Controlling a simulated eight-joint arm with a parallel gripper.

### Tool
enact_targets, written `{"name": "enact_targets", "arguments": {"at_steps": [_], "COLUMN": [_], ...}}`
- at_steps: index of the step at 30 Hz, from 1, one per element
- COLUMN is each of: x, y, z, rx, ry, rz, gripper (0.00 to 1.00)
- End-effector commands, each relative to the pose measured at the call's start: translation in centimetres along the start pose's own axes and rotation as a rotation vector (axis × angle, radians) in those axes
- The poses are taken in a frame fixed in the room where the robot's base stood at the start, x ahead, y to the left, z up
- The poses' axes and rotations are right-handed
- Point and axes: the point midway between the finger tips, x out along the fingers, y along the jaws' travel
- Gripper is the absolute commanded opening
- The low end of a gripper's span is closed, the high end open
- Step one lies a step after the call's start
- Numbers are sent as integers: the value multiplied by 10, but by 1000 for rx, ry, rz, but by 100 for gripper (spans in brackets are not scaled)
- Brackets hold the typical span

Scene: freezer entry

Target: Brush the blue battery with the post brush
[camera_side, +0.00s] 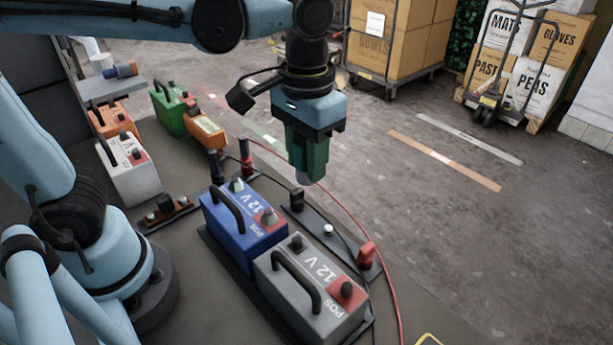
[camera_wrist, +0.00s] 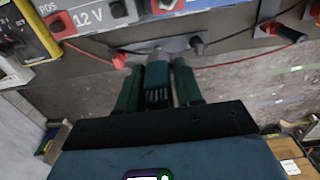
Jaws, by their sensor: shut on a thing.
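The blue battery (camera_side: 228,229) stands on the bench in the side view, with a black handle, two posts on top and a red patch by one post. My gripper (camera_side: 306,168) hangs to the right of it and higher, pointing down. In the wrist view my gripper (camera_wrist: 158,85) is shut on the post brush (camera_wrist: 157,72), a green-grey body between the two green fingers. The brush's pale tip (camera_side: 304,179) shows below the fingers in the side view. The tip appears apart from the battery. Most of the brush is hidden by the fingers.
A grey 12 V battery (camera_side: 325,315) stands close in front of the blue one. A dark plate (camera_side: 345,238) with a black clamp (camera_side: 297,200) and a red clamp (camera_side: 368,256) lies to the right. Cables run across the bench. White (camera_side: 128,182), orange and green batteries stand behind left.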

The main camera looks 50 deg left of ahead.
Motion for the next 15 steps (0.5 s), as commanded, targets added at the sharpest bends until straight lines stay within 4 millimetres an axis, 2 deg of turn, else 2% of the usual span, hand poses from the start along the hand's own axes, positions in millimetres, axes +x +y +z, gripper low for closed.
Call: {"name": "enact_targets", "arguments": {"at_steps": [1,6,10,15], "x": [-2,-4,-4,-4], "y": [-4,-13,-18,-21], "z": [11,40,54,62], "rx": [0,0,0,0], "ry": [0,1,1,1], "rz": [0,-1,-1,-1], "gripper": [4,4,4,4]}}
